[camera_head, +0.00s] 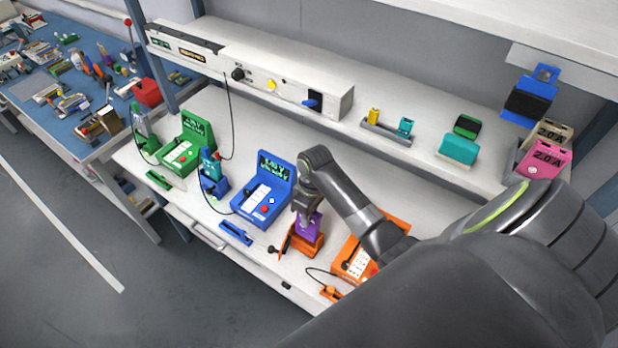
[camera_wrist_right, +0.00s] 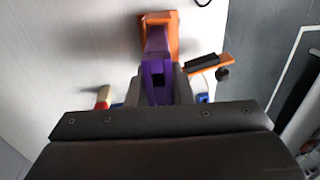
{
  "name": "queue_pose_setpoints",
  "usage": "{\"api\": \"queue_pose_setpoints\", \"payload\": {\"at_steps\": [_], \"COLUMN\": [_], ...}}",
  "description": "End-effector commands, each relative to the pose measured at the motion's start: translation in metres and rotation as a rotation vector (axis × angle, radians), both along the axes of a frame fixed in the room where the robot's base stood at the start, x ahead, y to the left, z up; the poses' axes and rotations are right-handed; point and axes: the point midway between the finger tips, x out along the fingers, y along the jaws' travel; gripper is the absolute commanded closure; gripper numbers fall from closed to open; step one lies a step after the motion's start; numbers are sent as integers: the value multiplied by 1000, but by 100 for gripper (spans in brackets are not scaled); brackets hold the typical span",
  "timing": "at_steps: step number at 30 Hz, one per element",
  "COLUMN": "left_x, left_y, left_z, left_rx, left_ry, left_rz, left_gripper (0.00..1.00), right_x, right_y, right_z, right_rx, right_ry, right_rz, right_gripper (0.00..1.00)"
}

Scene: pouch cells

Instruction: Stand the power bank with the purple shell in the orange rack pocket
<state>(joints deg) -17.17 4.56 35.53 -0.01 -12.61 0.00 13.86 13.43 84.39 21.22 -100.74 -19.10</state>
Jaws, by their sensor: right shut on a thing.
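The power bank with the purple shell (camera_head: 307,224) stands roughly upright at the orange rack pocket (camera_head: 308,246). My right gripper (camera_head: 307,208) is shut on its upper part from above. In the right wrist view the purple shell (camera_wrist_right: 156,48) lies between my fingers (camera_wrist_right: 159,85), with its far end at the orange pocket (camera_wrist_right: 172,22). Its lower end appears to be within the pocket walls, but I cannot tell how deep it sits. My left gripper is in neither view.
A blue charger station (camera_head: 265,196) stands just left of the pocket. An orange station (camera_head: 350,262) stands right, partly behind my arm. A green station (camera_head: 185,148) is farther left. An orange lever piece (camera_wrist_right: 210,62) with a black knob lies beside the pocket.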

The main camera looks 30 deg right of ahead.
Motion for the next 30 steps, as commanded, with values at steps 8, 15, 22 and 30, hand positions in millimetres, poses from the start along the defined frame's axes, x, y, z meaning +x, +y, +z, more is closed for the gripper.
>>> {"api": "queue_pose_setpoints", "payload": {"at_steps": [8, 15, 22, 30], "left_x": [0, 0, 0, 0], "left_y": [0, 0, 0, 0], "left_z": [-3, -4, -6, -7], "left_rx": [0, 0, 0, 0], "left_ry": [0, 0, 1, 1], "left_rz": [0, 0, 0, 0], "left_gripper": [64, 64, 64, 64], "right_x": [0, -1, -1, -1], "right_y": [1, 1, 2, 2], "right_z": [-6, -12, -17, -19], "right_rx": [0, 0, 0, 0], "right_ry": [-1, 0, 0, -1], "right_rz": [0, 0, 0, 1], "right_gripper": [100, 100, 100, 63]}}
